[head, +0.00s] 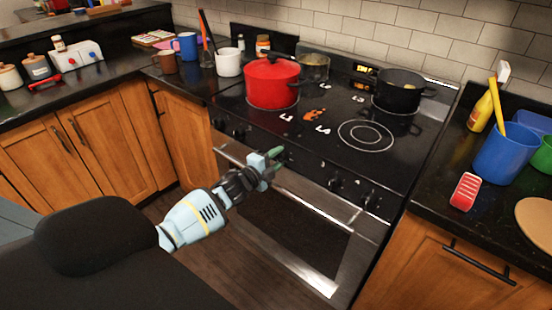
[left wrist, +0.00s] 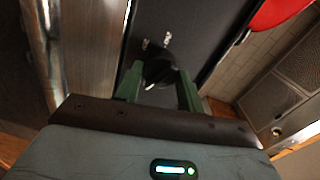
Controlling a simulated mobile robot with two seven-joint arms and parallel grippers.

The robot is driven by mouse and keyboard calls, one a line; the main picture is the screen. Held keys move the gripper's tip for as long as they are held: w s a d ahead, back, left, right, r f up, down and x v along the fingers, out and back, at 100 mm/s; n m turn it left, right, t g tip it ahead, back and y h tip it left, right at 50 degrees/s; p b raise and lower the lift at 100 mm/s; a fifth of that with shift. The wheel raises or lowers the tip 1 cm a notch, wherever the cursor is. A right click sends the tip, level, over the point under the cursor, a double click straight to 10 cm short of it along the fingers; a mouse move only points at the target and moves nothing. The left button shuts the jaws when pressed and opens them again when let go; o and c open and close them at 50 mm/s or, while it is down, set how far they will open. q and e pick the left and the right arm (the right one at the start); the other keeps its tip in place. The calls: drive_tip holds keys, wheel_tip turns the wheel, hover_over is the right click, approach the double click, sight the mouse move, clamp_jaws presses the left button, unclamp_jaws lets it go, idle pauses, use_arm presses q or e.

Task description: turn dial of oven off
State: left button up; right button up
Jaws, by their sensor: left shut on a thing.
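The oven (head: 330,135) is a black range with a glass cooktop and a row of dark dials on its front panel. My left gripper (head: 274,157) is at the middle of that panel. In the left wrist view its two green fingers (left wrist: 159,88) are closed on the sides of a black dial (left wrist: 160,70). A white mark shows on the dial's lower edge. The head view hides this dial behind the gripper. Other dials show to its left (head: 238,133) and to its right (head: 335,183). My right gripper is in neither view.
A red pot (head: 272,83) and a black pot (head: 398,92) stand on the cooktop. The metal oven door handle (head: 310,204) runs just below the dials. Counters flank the oven, with mugs at left and a blue container (head: 505,152) at right.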

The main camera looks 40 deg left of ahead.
use_arm(q)
drive_tip(key=n, duration=0.3)
drive_tip(key=shift+a, duration=0.1)
drive_tip(key=n, duration=0.3)
drive_tip(key=shift+h, duration=0.4)
drive_tip(key=n, duration=0.3)
drive_tip(key=shift+a, duration=0.1)
drive_tip(key=n, duration=0.4)
drive_tip(key=n+b, duration=0.1)
drive_tip(key=n, duration=0.2)
drive_tip(key=shift+a+f+n+t, duration=0.1)
drive_tip(key=shift+n+t, duration=0.2)
drive_tip(key=n+b, duration=0.1)
drive_tip(key=n, duration=0.4)
drive_tip(key=shift+n, duration=0.3)
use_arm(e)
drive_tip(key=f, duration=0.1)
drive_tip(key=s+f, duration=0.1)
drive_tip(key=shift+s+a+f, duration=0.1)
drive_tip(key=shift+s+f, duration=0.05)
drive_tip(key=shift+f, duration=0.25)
